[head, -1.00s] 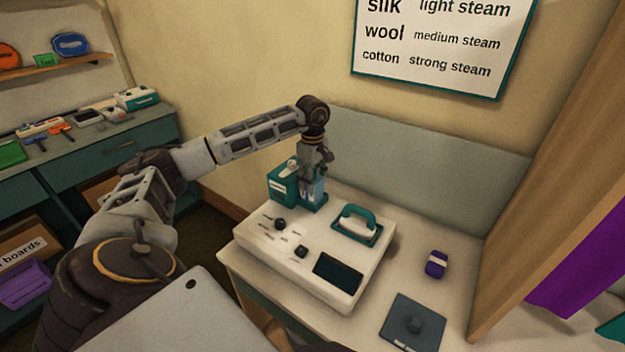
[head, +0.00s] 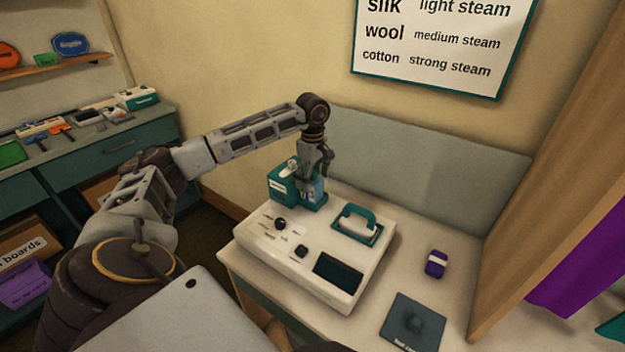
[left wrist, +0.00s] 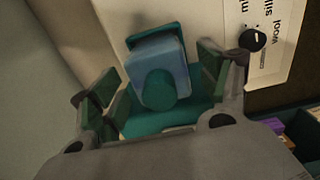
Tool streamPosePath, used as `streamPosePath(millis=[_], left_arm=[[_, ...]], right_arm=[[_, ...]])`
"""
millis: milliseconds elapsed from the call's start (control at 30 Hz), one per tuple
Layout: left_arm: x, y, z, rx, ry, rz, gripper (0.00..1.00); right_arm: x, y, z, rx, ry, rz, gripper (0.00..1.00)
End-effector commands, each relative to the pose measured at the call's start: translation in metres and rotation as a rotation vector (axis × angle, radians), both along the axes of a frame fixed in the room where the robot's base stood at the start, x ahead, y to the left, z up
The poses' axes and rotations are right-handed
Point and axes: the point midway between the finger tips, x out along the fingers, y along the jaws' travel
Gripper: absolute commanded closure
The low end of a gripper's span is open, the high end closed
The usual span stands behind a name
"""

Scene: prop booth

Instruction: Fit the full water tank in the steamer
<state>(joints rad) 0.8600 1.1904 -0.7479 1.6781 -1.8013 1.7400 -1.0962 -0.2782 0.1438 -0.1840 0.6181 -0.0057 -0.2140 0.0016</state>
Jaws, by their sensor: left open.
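The water tank (head: 319,187) is a translucent blue block at the back of the steamer, by the teal part. In the left wrist view the tank (left wrist: 166,62) shows a round teal cap and sits over a teal base (left wrist: 150,124). The steamer (head: 262,247) is a white box with black knobs, a dark panel and a teal-handled iron on top. My left gripper (head: 309,183) is open at the tank, pointing down. In the left wrist view its fingers (left wrist: 160,82) stand apart on either side of the tank. Whether the tank is fully seated is hard to tell. My right gripper is not in view.
A teal block (head: 282,191) with a white top stands directly left of the tank. A purple item (head: 436,263) and a dark square mat (head: 413,322) lie right of the steamer. A grey panel (head: 425,170) rises behind the table. The table's right side has free room.

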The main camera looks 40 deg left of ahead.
Motion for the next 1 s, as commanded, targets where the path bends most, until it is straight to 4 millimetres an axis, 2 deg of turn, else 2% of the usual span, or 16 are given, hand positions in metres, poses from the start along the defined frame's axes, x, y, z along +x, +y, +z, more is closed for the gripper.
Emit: streamPosePath(millis=[167, 700, 1000], left_arm=[[0.001, 0.000, 0.017, -0.001, -0.003, 0.000, 0.23], [0.001, 0.000, 0.090, -0.001, -0.004, 0.000, 0.23], [0.001, 0.000, 0.112, -0.001, -0.002, 0.000, 0.23]], right_arm=[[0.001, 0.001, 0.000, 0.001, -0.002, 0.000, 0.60], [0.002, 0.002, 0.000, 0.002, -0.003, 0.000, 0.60], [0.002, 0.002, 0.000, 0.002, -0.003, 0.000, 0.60]])
